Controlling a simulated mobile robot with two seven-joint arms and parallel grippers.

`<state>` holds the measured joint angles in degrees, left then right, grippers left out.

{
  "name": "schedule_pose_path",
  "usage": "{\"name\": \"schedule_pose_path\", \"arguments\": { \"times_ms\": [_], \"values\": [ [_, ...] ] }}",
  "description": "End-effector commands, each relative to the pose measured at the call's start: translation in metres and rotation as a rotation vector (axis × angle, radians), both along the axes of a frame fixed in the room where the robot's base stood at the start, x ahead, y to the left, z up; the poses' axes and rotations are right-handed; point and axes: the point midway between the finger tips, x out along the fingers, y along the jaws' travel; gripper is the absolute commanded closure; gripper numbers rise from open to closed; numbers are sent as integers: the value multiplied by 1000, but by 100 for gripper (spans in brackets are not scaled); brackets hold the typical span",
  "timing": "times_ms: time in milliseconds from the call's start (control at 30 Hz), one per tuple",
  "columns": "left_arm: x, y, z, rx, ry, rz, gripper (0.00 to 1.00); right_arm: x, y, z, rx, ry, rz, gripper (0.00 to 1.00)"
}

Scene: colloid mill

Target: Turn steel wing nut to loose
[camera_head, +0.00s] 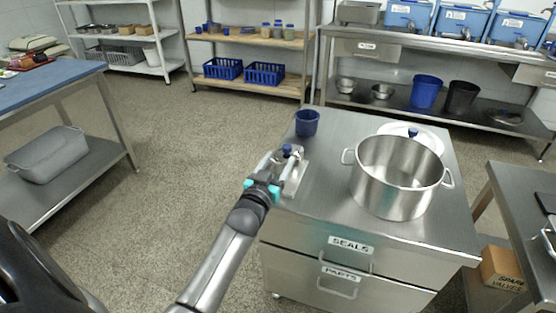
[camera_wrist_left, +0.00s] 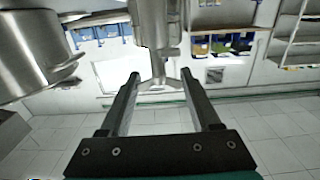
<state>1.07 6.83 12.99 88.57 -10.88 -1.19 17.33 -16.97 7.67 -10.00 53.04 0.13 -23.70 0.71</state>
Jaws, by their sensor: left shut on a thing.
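The steel wing nut (camera_wrist_left: 158,84) shows in the left wrist view, below a steel cylindrical body (camera_wrist_left: 156,22), with its wings spreading to both sides between the fingertips. My left gripper (camera_wrist_left: 160,78) is shut on the wing nut, one finger at each wing. In the head view, my left gripper (camera_head: 277,168) reaches the small steel device (camera_head: 296,174) with a blue knob (camera_head: 287,149) at the left edge of the steel cabinet top. The wing nut is too small and covered to make out there. My right gripper is in neither view.
A large steel pot (camera_head: 395,180) stands on the cabinet (camera_head: 325,205), right of the device, with a white lid-like disc (camera_head: 425,137) behind it. A blue cup (camera_head: 306,122) stands behind the device. The floor left of the cabinet is clear.

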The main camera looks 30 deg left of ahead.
Motion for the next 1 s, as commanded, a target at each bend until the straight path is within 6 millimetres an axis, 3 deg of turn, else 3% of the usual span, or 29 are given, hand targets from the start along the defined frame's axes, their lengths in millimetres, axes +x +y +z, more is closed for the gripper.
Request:
{"name": "schedule_pose_path", "arguments": {
  "times_ms": [300, 333, 567, 1000],
  "values": [
    [0, 0, 0, 1, 1, 2, 92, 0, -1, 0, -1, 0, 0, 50],
    [0, 0, 0, 1, 1, 2, 33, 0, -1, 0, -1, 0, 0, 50],
    [0, 0, 0, 1, 1, 2, 7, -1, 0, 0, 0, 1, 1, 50],
    [-9, -2, 0, 0, 1, 1, 6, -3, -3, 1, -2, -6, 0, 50]
  ]
}}
